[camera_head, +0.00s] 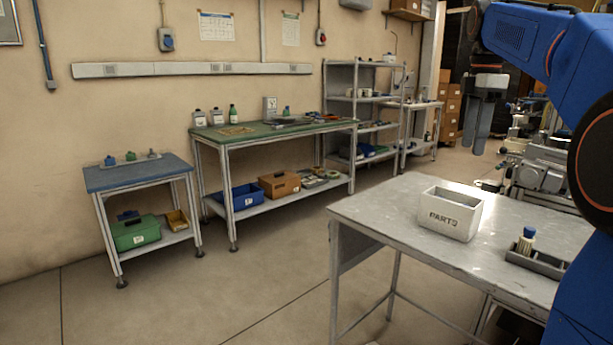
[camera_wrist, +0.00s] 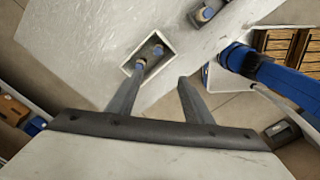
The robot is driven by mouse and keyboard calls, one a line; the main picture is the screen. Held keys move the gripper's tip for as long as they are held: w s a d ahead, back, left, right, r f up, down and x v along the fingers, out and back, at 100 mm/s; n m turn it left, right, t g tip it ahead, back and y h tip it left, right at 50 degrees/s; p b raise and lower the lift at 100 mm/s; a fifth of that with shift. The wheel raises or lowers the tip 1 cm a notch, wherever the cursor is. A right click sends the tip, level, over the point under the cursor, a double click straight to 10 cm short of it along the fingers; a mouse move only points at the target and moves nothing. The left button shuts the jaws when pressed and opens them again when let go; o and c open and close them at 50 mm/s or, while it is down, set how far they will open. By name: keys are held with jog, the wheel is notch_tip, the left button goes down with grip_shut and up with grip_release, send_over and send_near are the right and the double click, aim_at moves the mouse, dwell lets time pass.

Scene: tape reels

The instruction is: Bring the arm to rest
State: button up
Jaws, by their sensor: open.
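My arm is blue and reaches in from the right edge of the head view. My gripper (camera_head: 481,145) hangs with its fingers pointing down, above the back of the grey metal table (camera_head: 385,208). In the wrist view its two dark fingers (camera_wrist: 157,84) stand apart with nothing between them, so it is open and empty. The white PARTS box (camera_head: 450,214) stands on the table below the gripper, apart from it. In the wrist view the box (camera_wrist: 163,36) holds blue-topped items.
A dark tray (camera_head: 538,262) with a blue-capped bottle (camera_head: 526,240) lies at the table's right. A green-topped bench (camera_head: 270,130) and a small blue-topped table (camera_head: 137,174) stand along the wall. Machinery (camera_head: 543,170) is behind the table. The floor at left is clear.

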jog(key=s+a+f+m+t, duration=0.1)
jog(key=s+a+f+m, duration=0.3)
jog(key=s+f, duration=0.5)
jog(key=s+a+f+m+t, duration=0.2)
jog(key=s+a+f+m, duration=0.3)
jog(key=s+f, duration=0.5)
jog(key=s+a+f+m+t, duration=0.1)
jog(key=s+a+f+m, duration=0.4)
jog(key=s+f, duration=0.4)
notch_tip(320, 180, down, 6)
jog(key=shift+s+a+r+m, duration=0.15)
jog(key=shift+s+r+m, duration=0.15)
jog(key=shift+m, duration=0.4)
